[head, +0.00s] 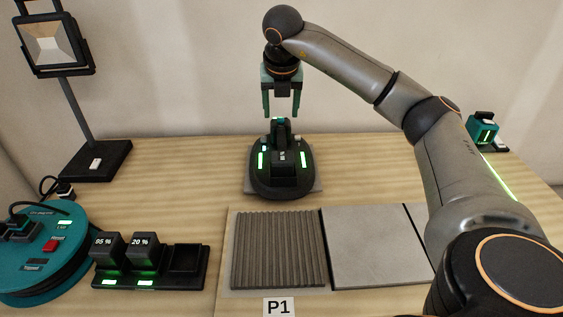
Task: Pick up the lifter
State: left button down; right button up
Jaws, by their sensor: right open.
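The lifter (281,181) is a dark rounded device with green lights and an upright handle on top. It stands on a grey tile at the middle of the wooden table, behind the ribbed panel. My right gripper (281,113) points down just above the lifter's handle. Its teal fingers are apart with nothing between them. I cannot tell how far the fingertips are from the handle. My left gripper does not show.
A ribbed panel (279,250) and smooth grey tiles (374,245) lie in front. A charger (187,281) with two batteries, a teal cable reel (75,262) and a work lamp (97,160) stand left. A teal device (484,131) stands at the back right.

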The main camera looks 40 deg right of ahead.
aim_at(281, 134)
jog(key=x, duration=1.1)
jog(key=shift+s+d+f+b, duration=0.1)
jog(key=shift+s+f+b, duration=0.05)
jog(key=shift+b, duration=0.2)
grip_shut()
dwell(0.3)
